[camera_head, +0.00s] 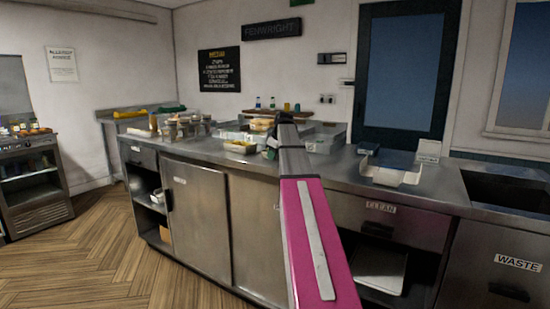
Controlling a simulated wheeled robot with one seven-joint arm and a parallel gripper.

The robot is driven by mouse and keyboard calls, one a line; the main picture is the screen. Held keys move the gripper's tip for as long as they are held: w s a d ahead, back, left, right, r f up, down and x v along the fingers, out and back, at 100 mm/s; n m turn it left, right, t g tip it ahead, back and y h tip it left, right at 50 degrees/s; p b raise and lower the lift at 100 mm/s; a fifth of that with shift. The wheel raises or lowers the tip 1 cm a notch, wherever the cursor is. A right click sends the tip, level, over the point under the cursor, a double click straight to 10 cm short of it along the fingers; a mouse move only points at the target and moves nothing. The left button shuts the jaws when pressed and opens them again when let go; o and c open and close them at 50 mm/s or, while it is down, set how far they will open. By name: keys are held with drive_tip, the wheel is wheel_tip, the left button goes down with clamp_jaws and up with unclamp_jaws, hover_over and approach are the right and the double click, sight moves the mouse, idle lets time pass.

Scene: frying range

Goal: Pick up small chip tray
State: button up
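A small pale tray with yellow contents (240,147), which looks like the chip tray, sits near the front edge of the steel counter, left of my arm. Its contents are too small to make out clearly. My pink arm reaches up across the middle of the view to the counter. My gripper (271,150) seems to be the dark part at the arm's far end, just right of the tray. The arm partly hides it, so I cannot tell whether its fingers are open or whether it touches the tray.
The steel counter (330,178) runs across the view. Containers (180,127) crowd its left part, and bottles stand at the back. A white tray-like holder (392,174) stands right of my arm, before a sink (505,190). Open wooden floor lies at the left.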

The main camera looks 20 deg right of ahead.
clamp_jaws()
idle(1.4)
